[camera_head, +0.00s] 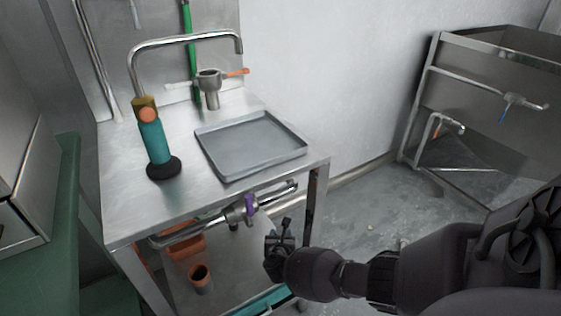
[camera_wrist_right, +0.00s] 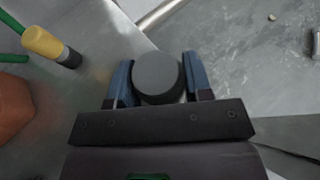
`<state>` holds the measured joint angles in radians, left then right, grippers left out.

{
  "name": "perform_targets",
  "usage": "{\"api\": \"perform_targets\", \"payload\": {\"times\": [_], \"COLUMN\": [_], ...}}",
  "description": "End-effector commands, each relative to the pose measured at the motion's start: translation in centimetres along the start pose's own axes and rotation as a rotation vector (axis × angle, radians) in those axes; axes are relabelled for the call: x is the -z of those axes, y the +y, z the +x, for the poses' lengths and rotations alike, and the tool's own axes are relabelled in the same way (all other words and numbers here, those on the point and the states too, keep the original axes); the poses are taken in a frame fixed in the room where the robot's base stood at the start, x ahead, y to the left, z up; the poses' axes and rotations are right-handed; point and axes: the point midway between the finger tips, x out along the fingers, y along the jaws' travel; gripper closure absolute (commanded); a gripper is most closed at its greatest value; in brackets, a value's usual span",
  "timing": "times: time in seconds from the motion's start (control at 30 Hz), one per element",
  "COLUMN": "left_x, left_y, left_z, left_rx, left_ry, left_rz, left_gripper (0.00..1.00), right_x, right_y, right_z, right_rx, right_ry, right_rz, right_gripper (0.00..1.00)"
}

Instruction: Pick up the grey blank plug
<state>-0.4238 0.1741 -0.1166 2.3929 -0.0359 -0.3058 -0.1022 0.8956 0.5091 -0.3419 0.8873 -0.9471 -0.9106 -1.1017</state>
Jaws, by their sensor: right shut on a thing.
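The grey blank plug (camera_wrist_right: 158,77) shows in the right wrist view as a dark grey round cap between the two blue fingers. My right gripper (camera_wrist_right: 160,88) is shut on it, with a finger on each side. In the head view my right gripper (camera_head: 281,238) is beside the front right leg of the steel table, below the tabletop and right of the pipe with the purple valve. The plug is too small and dark to tell apart there. My left gripper is in neither view.
The steel table (camera_head: 120,208) bears a grey tray (camera_head: 255,148) and a teal bottle-shaped tool (camera_head: 153,142). A pipe with a purple valve (camera_head: 249,205) runs under its front edge. Orange containers (camera_head: 200,278) stand below. A steel sink (camera_head: 480,80) is at right; floor between is open.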

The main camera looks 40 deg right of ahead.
Motion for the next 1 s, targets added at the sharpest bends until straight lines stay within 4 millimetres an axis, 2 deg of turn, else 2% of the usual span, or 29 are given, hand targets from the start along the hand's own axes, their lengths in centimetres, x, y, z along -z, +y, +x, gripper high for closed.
{"api": "perform_targets", "payload": {"times": [0.03,0.13,0.43,0.53,0.8,1.0], "left_x": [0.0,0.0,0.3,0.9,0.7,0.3], "left_y": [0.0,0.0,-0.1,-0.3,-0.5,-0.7], "left_z": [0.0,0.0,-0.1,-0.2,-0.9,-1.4], "left_rx": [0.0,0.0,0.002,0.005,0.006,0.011], "left_ry": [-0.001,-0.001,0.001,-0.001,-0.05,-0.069], "left_rz": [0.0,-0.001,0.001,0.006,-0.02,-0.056], "left_gripper": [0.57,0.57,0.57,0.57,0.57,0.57], "right_x": [0.1,0.0,-0.7,-2.0,-6.8,-9.0], "right_y": [0.0,0.0,0.1,0.3,0.5,0.4], "right_z": [0.0,0.0,-0.2,-0.6,-2.4,-3.4], "right_rx": [0.0,-0.001,-0.002,-0.003,-0.005,-0.004], "right_ry": [0.001,-0.001,-0.003,-0.007,-0.013,-0.009], "right_rz": [0.0,0.0,0.002,0.007,0.013,0.009], "right_gripper": [0.79,0.93,0.93,0.93,0.93,0.93]}}
